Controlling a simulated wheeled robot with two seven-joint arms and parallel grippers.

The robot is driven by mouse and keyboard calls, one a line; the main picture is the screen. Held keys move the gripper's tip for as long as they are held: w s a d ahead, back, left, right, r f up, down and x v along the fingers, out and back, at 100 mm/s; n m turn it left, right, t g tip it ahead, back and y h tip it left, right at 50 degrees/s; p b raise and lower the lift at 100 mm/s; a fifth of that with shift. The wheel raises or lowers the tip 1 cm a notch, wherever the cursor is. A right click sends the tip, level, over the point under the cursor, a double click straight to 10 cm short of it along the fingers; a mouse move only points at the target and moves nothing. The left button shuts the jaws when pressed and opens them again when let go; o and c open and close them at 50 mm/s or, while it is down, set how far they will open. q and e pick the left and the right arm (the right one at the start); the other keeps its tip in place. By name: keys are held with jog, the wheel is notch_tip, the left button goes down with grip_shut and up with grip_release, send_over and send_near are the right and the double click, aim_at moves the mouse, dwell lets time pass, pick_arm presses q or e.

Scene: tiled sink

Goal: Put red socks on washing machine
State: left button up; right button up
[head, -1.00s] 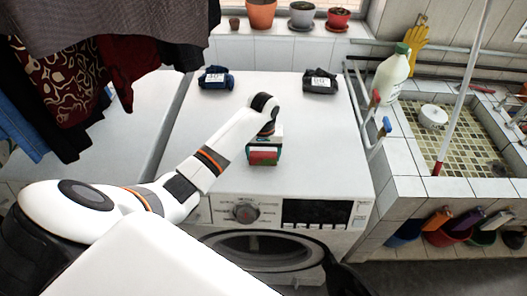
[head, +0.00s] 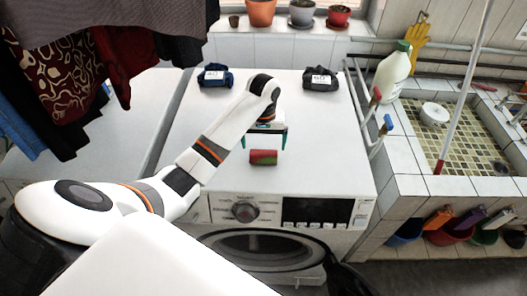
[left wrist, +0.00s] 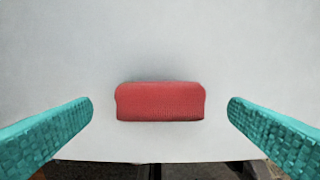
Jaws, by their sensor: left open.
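The red socks (head: 263,157), a rolled bundle with a green end, lie on the white top of the washing machine (head: 310,160) near its front edge. They show as a red roll (left wrist: 160,101) in the left wrist view, centred between the fingers. My left gripper (head: 264,146) is open with teal fingers, just behind and above the socks in the head view. In the left wrist view its fingertips (left wrist: 160,104) stand apart on both sides of the roll, with clear gaps. My right gripper is not in view.
A blue sock bundle (head: 215,76) and a black one (head: 320,78) lie at the back of the machine top. Clothes (head: 75,75) hang at the upper left. A white bottle (head: 393,72) stands by the tiled sink (head: 450,135) at right.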

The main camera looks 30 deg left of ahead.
aim_at(264, 150)
pick_arm(q)
notch_tip(264, 150, up, 2)
jog(key=shift+w+r+b, duration=0.1)
jog(key=shift+b, duration=0.2)
notch_tip(264, 150, up, 6)
jog(key=shift+f+p, duration=0.2)
jog(key=shift+p, duration=1)
